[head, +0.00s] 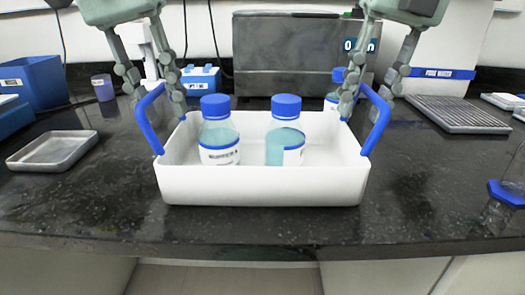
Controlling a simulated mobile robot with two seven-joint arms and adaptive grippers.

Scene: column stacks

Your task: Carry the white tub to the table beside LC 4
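The white tub (262,187) sits on the dark counter in the middle of the head view, with a blue handle at each end. Two blue-capped bottles, a left one (219,135) and a right one (285,140), stand upright in it. My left gripper (157,106) is open, its fingers spread on either side of the left handle (147,125). My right gripper (368,102) is open in the same way at the right handle (379,128). I cannot tell whether any finger touches a handle. No label reading LC 4 is legible.
A shallow metal tray (53,150) lies left on the dark counter (90,215). A grey metal cabinet (285,60), another blue-capped bottle (332,102) and a ridged drain tray (456,115) are behind and right.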

